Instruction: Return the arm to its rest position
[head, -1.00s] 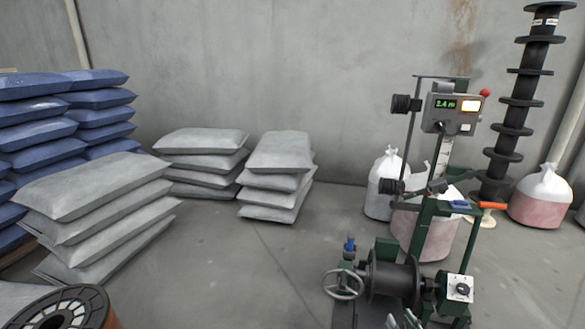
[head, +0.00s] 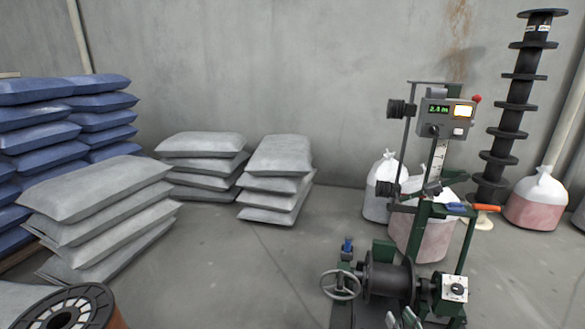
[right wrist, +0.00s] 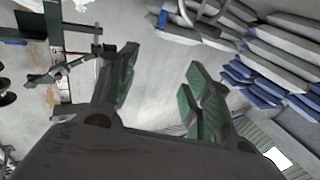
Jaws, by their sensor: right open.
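My right gripper (head: 403,318) shows only by its fingertips at the bottom edge of the head view, in front of the winding machine (head: 386,280). In the right wrist view my right gripper (right wrist: 162,66) is open, with its green-padded fingers apart and nothing between them. The rest of the right arm is out of the head view. My left gripper is in neither view.
A copper spool (head: 68,308) stands at the bottom left. Grey sacks (head: 95,190) and blue sacks (head: 38,134) are stacked at the left. A display box (head: 447,118) tops a post. A black spool stack (head: 515,105) stands at the right. Middle floor is clear.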

